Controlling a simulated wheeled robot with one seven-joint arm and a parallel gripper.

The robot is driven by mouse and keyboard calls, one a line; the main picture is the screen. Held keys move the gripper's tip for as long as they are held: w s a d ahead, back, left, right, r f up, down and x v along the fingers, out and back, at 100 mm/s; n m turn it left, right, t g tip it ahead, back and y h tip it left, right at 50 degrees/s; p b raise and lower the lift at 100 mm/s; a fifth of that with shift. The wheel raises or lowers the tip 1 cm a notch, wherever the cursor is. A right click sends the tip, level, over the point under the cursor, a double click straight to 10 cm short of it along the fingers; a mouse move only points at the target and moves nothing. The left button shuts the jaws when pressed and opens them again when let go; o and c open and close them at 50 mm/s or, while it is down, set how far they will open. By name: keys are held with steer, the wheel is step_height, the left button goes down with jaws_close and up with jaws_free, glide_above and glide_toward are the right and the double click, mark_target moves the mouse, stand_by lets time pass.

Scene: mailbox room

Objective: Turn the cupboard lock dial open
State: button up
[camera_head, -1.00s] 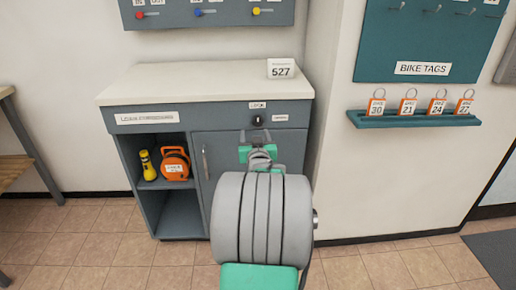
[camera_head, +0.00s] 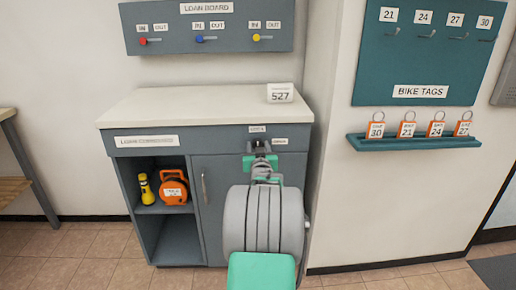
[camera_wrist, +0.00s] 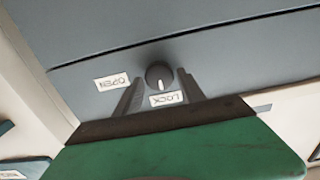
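The lock dial (camera_wrist: 159,76) is a round black knob with a white mark on the grey cupboard front. In the wrist view its mark points at the LOCK label (camera_wrist: 166,99). The OPEN label (camera_wrist: 111,82) is to its left there; both labels look upside down. My gripper (camera_wrist: 158,78) is open, with one dark finger on each side of the dial in the picture. I cannot tell whether the fingers touch it. In the head view my gripper (camera_head: 260,150) is at the dial and largely hides it. The cupboard (camera_head: 146,142) has its door (camera_head: 212,190) closed.
A wall with a bike tag rack (camera_head: 415,143) is close on the right.

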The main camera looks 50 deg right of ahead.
jaws_close()
steer(key=shift+f+m, duration=0.1)
steer(key=shift+m, duration=0.2)
steer(key=m+b, duration=0.2)
steer(key=m, duration=0.1)
steer(key=m+b, duration=0.1)
steer(key=m, duration=0.6)
steer(key=m+b, duration=0.2)
steer(key=m, duration=0.5)
steer(key=shift+s+d+f, duration=0.15)
steer(key=shift+m, duration=0.3)
stand_by(0.3)
